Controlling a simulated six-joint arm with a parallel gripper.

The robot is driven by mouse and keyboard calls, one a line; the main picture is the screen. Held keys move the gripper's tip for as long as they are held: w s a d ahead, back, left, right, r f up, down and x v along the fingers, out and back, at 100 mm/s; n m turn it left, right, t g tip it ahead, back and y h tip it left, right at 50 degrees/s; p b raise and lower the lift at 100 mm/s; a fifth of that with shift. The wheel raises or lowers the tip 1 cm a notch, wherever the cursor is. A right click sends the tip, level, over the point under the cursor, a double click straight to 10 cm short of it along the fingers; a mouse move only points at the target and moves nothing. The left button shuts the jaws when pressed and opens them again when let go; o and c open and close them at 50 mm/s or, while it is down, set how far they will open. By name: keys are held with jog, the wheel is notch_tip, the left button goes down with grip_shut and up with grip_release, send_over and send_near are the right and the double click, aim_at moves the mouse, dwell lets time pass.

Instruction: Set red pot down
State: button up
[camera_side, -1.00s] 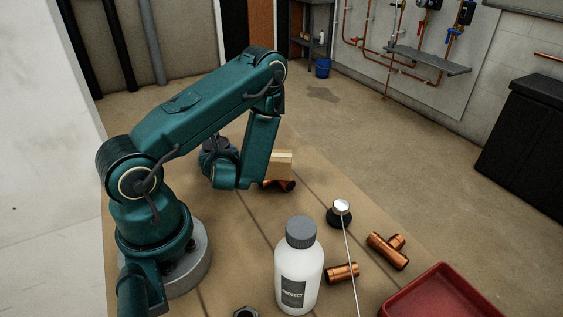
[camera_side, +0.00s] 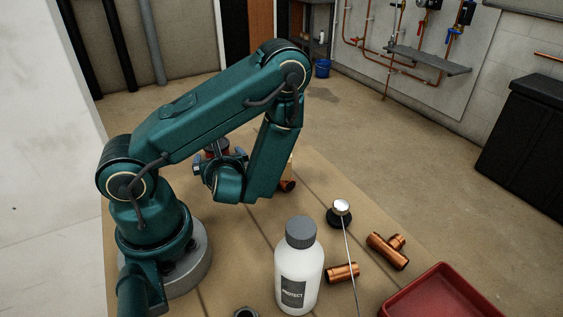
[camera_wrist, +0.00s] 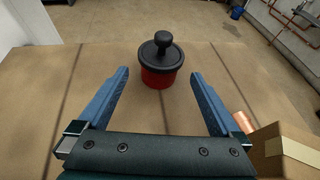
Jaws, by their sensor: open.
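The red pot (camera_wrist: 160,78), with a black lid and round knob, stands upright on the brown work surface in the wrist view. My gripper (camera_wrist: 158,75) is open, with one blue finger to the left of the pot and one to the right. Clear gaps separate both fingers from the pot, which stands at and beyond the fingertips. In the side view my gripper (camera_side: 218,158) is low over the far part of the table, and the pot behind it is mostly hidden.
A cardboard box (camera_wrist: 285,150) and a copper fitting (camera_wrist: 243,122) are close to the right finger. A white bottle (camera_side: 298,272), a copper tee (camera_side: 388,250), another copper piece (camera_side: 342,272), a mirror on a rod (camera_side: 341,207) and a red tray (camera_side: 445,293) are nearer the side camera.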

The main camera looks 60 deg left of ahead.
jog(key=shift+v, duration=2.65)
jog(key=shift+s, duration=0.1)
jog(key=shift+s+d+r+n+g, duration=0.2)
jog(key=shift+s+n+g, duration=0.3)
jog(key=shift+n, duration=0.5)
jog(key=d+n+h, duration=0.1)
jog(key=s+n+g+h, duration=0.1)
jog(key=n, duration=0.1)
jog(key=s+d+n+g+h, duration=0.1)
jog(key=n, duration=0.1)
jog(key=shift+s+d+r, duration=0.15)
jog(key=shift+s+d, duration=0.05)
jog(key=shift+d, duration=0.2)
jog(key=d+n+h, duration=0.4)
jog(key=d, duration=0.1)
jog(key=shift+w+r+n, duration=0.3)
jog(key=shift+w+n, duration=0.1)
jog(key=w+d+r+n+t+h, duration=0.3)
jog(key=d+r+n+t+h, duration=0.2)
jog(key=d+r+n, duration=0.3)
jog(key=shift+w+d+r+t+h, duration=0.35)
jog(key=shift+r+h, duration=0.25)
jog(key=shift+r, duration=0.3)
jog(key=shift+a, duration=0.1)
